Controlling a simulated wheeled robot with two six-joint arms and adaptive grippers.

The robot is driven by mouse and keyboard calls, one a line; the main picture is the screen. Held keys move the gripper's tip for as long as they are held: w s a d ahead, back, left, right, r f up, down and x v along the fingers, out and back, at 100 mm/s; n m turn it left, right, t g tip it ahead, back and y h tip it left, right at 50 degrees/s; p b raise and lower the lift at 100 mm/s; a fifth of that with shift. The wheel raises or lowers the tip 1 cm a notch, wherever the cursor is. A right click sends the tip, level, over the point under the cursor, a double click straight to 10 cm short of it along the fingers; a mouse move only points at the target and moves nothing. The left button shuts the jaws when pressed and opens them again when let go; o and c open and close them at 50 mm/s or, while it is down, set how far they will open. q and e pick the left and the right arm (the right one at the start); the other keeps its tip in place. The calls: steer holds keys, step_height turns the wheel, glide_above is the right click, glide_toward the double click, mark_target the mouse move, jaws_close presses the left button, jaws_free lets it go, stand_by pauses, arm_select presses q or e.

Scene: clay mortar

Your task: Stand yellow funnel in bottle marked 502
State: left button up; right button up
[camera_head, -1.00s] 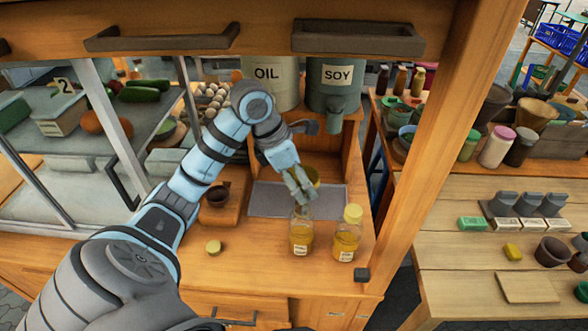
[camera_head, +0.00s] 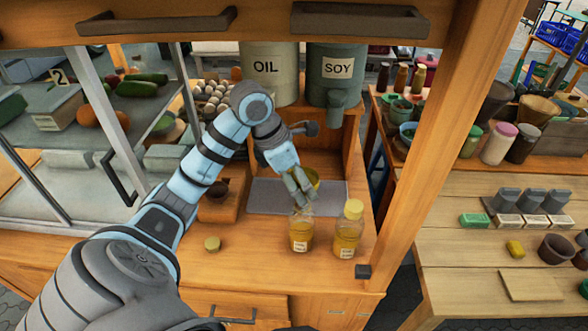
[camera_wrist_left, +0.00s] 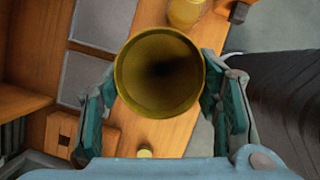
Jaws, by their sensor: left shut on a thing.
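The yellow funnel (camera_wrist_left: 160,72) is between the fingers of my left gripper (camera_head: 300,196), which is shut on it; the wrist view looks down into its wide mouth. In the head view only part of the funnel (camera_head: 312,177) shows behind the fingers. The gripper is just above the open left bottle (camera_head: 300,236), whose neck is close under the fingertips. Whether the spout is inside the neck is hidden. A second bottle (camera_head: 347,232) with a yellow cap stands to the right. Both bottles hold yellow liquid and have small labels, too small to read. My right gripper is out of view.
A loose round cap (camera_head: 212,243) lies on the wooden counter to the left. A small dark cup (camera_head: 219,188) sits on a wooden block. A grey mat (camera_head: 265,200) lies behind the bottles. OIL (camera_head: 268,75) and SOY (camera_head: 335,75) containers stand at the back. A wooden post (camera_head: 430,140) rises at right.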

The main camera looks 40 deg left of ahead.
arm_select(q)
steer(key=shift+f, duration=0.1)
steer(key=shift+f+b, duration=0.55)
steer(key=o, duration=1.1)
steer(key=shift+r, duration=0.25)
steer(key=v, duration=0.7)
steer(key=shift+s+r, duration=0.1)
steer(key=shift+s, duration=0.05)
